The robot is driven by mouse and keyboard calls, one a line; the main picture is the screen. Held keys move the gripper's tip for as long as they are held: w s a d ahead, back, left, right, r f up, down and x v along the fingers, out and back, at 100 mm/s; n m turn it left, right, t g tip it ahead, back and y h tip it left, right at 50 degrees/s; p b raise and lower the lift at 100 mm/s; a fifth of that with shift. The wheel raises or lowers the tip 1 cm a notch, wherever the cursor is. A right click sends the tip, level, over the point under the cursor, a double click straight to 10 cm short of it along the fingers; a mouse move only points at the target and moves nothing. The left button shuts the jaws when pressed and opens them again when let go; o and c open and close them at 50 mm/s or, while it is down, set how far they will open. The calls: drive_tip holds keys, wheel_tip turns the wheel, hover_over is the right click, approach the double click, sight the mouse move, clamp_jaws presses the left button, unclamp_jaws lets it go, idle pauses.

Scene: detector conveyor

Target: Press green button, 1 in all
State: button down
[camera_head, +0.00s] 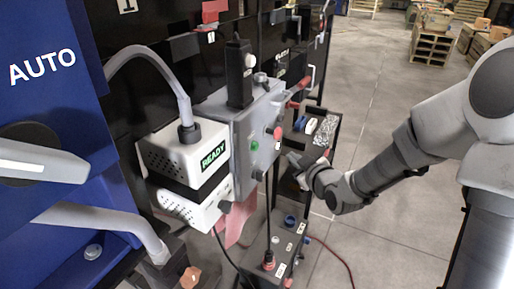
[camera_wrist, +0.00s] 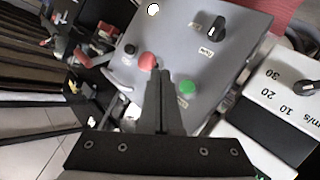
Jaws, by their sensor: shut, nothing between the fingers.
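The green button (camera_head: 254,145) sits on the front of a grey control box (camera_head: 262,108), below and left of a red button (camera_head: 277,133). In the wrist view, the green button (camera_wrist: 187,88) lies just right of my fingers and shows uncovered. The red button (camera_wrist: 147,61) is by the fingertips, slightly left of them. My gripper (camera_wrist: 160,72) is shut and empty, its fingers pointing toward the box face. In the head view, my gripper (camera_head: 291,158) is to the right of the box. I cannot tell whether the fingertips touch the box.
A white unit reading READY (camera_head: 190,155) is left of the box. A black knob (camera_wrist: 215,28) and a small black switch (camera_wrist: 130,49) are on the same panel. A white dial unit (camera_wrist: 285,95) adjoins at right. Open floor (camera_head: 375,70) lies right.

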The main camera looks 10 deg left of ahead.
sight(256, 147)
drive_tip(key=w+a+b, duration=0.2)
drive_tip(key=a, duration=0.5)
drive_tip(key=shift+w+a, duration=0.15)
drive_tip(key=shift+w, duration=0.15)
idle(1.8)
drive_tip(key=shift+w+a+b, duration=0.15)
drive_tip(key=shift+a+b, duration=0.25)
